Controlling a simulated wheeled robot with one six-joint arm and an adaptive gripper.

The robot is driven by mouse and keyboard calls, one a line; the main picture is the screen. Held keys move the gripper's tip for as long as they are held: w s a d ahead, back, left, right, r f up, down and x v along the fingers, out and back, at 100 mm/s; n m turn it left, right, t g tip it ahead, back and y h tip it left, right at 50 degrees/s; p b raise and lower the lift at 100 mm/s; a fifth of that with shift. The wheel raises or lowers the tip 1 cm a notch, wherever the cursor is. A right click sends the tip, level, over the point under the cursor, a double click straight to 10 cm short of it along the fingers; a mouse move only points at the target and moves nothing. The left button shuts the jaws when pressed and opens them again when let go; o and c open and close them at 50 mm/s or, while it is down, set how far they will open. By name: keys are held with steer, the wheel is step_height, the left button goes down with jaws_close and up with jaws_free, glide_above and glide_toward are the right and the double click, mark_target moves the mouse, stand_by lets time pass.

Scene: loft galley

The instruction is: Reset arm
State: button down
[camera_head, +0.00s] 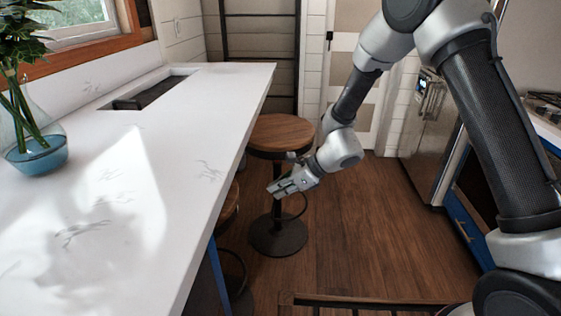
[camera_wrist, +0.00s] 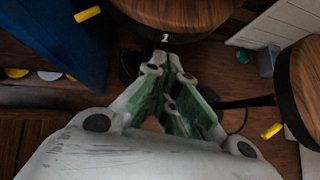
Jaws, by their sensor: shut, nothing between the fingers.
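My gripper (camera_head: 274,191) hangs in the air beside the white counter (camera_head: 165,190), at the end of my bent arm. It is in front of a round wooden stool (camera_head: 283,133) in the head view. In the wrist view my gripper (camera_wrist: 164,66) points away from the camera, its fingers closed together at the tips. Nothing shows between the fingers. A stool seat (camera_wrist: 180,12) lies beyond the fingertips there, and another stool seat (camera_wrist: 306,92) is at the right edge.
A glass vase (camera_head: 36,150) with green stems stands on the counter at left. A sink opening (camera_head: 150,88) is at the counter's far end. A second stool (camera_head: 229,208) is partly hidden by the counter edge. Wooden floor (camera_head: 350,235) is open at centre right. Blue cabinets (camera_head: 463,222) stand at right.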

steer(key=s+d+r+n+g+h, duration=0.2)
steer(key=s+d+r+n+g, duration=0.15)
steer(key=s+d+n, duration=0.7)
steer(key=s+d+r+n+t+h, duration=0.2)
steer(key=s+d+r+n, duration=0.1)
steer(key=d+r, duration=0.5)
steer(key=s+d+r+n+t+h, duration=0.2)
steer(key=s+d+r, duration=0.4)
steer(key=d, duration=0.7)
steer(key=s+d+r+n+t+h, duration=0.2)
steer(key=s+d+r+n+h, duration=0.1)
steer(key=d+r, duration=0.7)
steer(key=shift+s+d+r+n, duration=0.15)
steer(key=shift+s+d+n, duration=0.55)
steer(key=shift+s, duration=0.3)
steer(key=shift+t, duration=0.25)
